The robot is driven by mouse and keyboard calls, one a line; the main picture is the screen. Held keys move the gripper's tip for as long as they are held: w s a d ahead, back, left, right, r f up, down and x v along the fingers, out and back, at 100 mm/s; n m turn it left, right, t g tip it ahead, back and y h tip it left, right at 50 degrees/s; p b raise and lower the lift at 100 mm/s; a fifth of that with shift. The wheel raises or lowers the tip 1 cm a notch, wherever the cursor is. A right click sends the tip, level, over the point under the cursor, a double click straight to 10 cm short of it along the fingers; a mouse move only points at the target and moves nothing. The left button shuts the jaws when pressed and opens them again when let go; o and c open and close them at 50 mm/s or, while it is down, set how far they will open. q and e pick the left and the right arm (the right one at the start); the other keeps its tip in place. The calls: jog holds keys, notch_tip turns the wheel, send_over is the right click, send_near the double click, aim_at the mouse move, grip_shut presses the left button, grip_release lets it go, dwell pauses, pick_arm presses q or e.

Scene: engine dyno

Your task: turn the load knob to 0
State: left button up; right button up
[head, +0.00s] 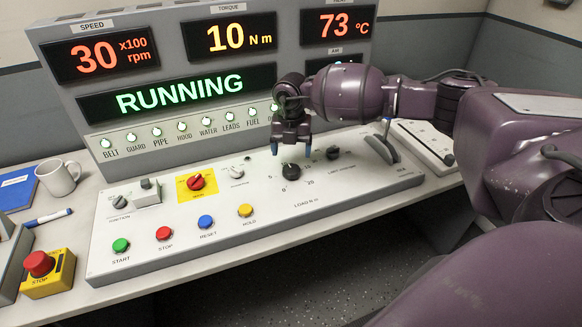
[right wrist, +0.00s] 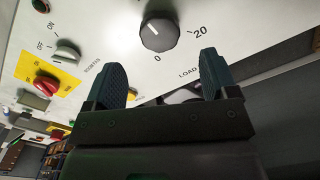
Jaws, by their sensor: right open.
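The load knob (head: 291,171) is a round black knob on the sloping panel, with a printed scale around it and the label "LOAD N m" below. In the right wrist view the knob (right wrist: 160,32) has a white mark on its upper left part, pointing away from the printed 0 and 20. My right gripper (head: 291,149) is open and empty, fingers down, just above and behind the knob. In the right wrist view its two fingers (right wrist: 163,76) stand apart, with the knob beyond their tips, not between them. My left gripper is out of view.
The display (head: 235,38) reads speed 30, torque 10 N m, 73 °C and RUNNING. Another black knob (head: 333,153) and a grey lever (head: 382,148) stand right of the load knob. Coloured buttons (head: 163,233) line the front. A red stop button (head: 39,263) and mug (head: 59,177) are left.

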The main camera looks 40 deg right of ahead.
aim_at(291, 169)
notch_tip(291, 169, down, 5)
jog(key=shift+f, duration=0.15)
jog(key=shift+f+b, duration=0.3)
jog(key=shift+f, duration=0.3)
jog(key=shift+c, duration=0.2)
jog(key=c, duration=0.9)
